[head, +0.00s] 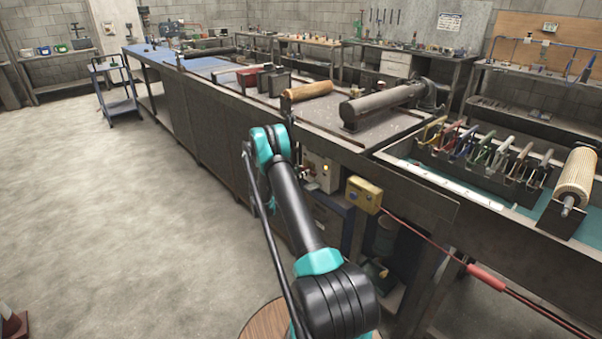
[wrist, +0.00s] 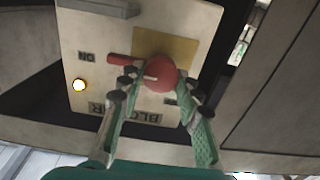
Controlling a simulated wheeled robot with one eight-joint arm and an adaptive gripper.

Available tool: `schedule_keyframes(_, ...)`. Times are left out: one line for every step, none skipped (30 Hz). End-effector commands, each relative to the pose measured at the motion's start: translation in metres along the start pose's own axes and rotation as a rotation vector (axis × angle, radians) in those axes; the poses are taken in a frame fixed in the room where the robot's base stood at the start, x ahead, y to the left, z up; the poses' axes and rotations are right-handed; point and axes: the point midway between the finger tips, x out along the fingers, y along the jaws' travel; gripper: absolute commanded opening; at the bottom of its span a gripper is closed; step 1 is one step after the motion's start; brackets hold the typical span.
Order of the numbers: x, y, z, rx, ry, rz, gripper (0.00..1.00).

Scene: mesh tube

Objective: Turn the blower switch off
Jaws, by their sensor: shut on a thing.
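The blower switch has a round red knob (wrist: 161,74) with a red lever (wrist: 122,60) pointing left in the wrist view. It sits on a pale control panel (wrist: 100,28), which shows upside down with a partly covered "BLO…" label. The lever end lies near a small label (wrist: 86,57) that seems to read ON. A second small label is mostly hidden by a finger. A lamp (wrist: 79,85) on the panel glows yellow-white. My gripper (wrist: 156,82) is shut on the red switch, one finger on each side. In the head view the panel (head: 322,173) shows partly behind my arm.
A long workbench (head: 230,100) runs above and beside the panel. A yellow box (head: 364,195) with a red cable stands right of it. A row of coloured clamps (head: 487,150) lies on the bench at right.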

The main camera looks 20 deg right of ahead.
Motion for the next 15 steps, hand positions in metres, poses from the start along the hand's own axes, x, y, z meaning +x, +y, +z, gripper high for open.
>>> schedule_keyframes(-0.0001, 0.0002, 0.0001, -0.003, 0.0, 0.001, 0.04)
schedule_keyframes(-0.0002, 0.0002, 0.0001, -0.006, 0.0, 0.001, 0.04)
schedule_keyframes(-0.0001, 0.0002, 0.0001, -0.012, 0.0, 0.001, 0.04)
schedule_keyframes(-0.0002, 0.0002, 0.0001, -0.018, 0.0, 0.001, 0.04)
schedule_keyframes(-0.0001, 0.0002, 0.0001, -0.025, 0.0, 0.001, 0.04)
schedule_keyframes(-0.0001, 0.0001, 0.0001, -0.037, 0.0, 0.001, 0.04)
schedule_keyframes(-0.0001, 0.0, 0.0002, -0.049, 0.0, 0.001, 0.04)
schedule_keyframes(-0.0002, -0.0001, 0.0002, -0.061, 0.0, 0.001, 0.04)
schedule_keyframes(-0.0001, -0.0002, 0.0002, -0.082, 0.0, 0.001, 0.04)
schedule_keyframes(-0.0001, -0.0002, 0.0002, -0.098, 0.0, 0.001, 0.04)
schedule_keyframes(-0.0001, -0.0003, 0.0002, -0.118, 0.0, 0.002, 0.04)
schedule_keyframes(-0.0001, -0.0005, 0.0003, -0.145, 0.0, 0.002, 0.04)
schedule_keyframes(-0.0001, -0.0005, 0.0003, -0.167, 0.0, 0.002, 0.04)
schedule_keyframes(-0.0001, -0.0006, 0.0003, -0.191, 0.0, 0.002, 0.04)
schedule_keyframes(-0.0001, -0.0008, 0.0003, -0.224, 0.0, 0.002, 0.04)
